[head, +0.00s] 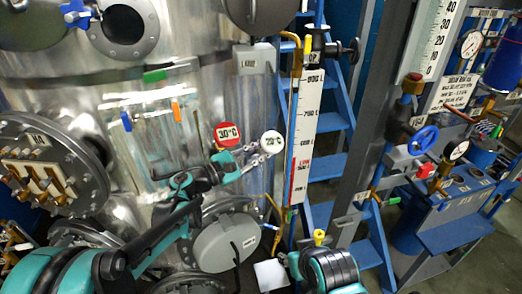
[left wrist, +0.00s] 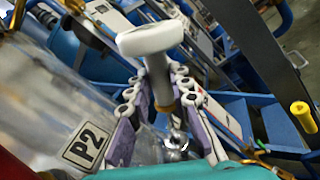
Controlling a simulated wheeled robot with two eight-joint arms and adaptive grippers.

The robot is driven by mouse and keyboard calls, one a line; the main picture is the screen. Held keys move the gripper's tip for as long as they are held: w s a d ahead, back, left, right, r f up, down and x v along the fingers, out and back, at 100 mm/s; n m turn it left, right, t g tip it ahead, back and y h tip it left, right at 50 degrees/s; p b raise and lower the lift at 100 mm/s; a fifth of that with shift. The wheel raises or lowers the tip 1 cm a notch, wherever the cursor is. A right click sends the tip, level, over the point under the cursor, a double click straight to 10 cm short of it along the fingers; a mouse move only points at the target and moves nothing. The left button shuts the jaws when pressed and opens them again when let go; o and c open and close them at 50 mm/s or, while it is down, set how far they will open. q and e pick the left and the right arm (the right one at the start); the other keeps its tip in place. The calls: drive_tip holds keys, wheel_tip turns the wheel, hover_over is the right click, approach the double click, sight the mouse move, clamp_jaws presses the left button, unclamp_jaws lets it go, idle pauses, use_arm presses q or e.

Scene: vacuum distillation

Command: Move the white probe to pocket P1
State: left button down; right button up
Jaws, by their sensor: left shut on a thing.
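The white probe has a round white dial (head: 271,142) reading about 20°C in the head view. A P2 label (left wrist: 87,145) is on the metal surface to the left. Whether the stem's lower end sits in a pocket is hidden. I cannot make out a P1 label. My right gripper is not in view.
A red 30°C probe (head: 227,134) stands close to the left of the white one. A tall level scale (head: 306,130) stands just right of it. The steel vessel (head: 180,90) fills the left. A blue ladder (head: 330,110) and a blue valve wheel (head: 422,140) are farther right.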

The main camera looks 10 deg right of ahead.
use_arm(q)
drive_tip(key=shift+s+d+r+p, duration=0.2)
drive_tip(key=shift+s+r+p, duration=0.1)
drive_tip(key=shift+s+r, duration=0.3)
drive_tip(key=shift+w+b, duration=0.1)
drive_tip(key=shift+b, duration=0.2)
idle(1.3)
drive_tip(key=shift+w+a+f+b, duration=0.2)
drive_tip(key=shift+w+f+b, duration=0.4)
drive_tip(key=shift+f+b, duration=0.25)
idle(0.4)
drive_tip(key=shift+w+a+f+b, duration=0.15)
drive_tip(key=shift+w+f+b, duration=0.25)
drive_tip(key=shift+f+b, duration=0.35)
drive_tip(key=shift+w+f, duration=0.15)
drive_tip(key=shift+w+a+f+b, duration=0.25)
drive_tip(key=shift+w+f+b, duration=0.25)
drive_tip(key=shift+w+f, duration=0.1)
drive_tip(key=c, duration=1.3)
unclamp_jaws()
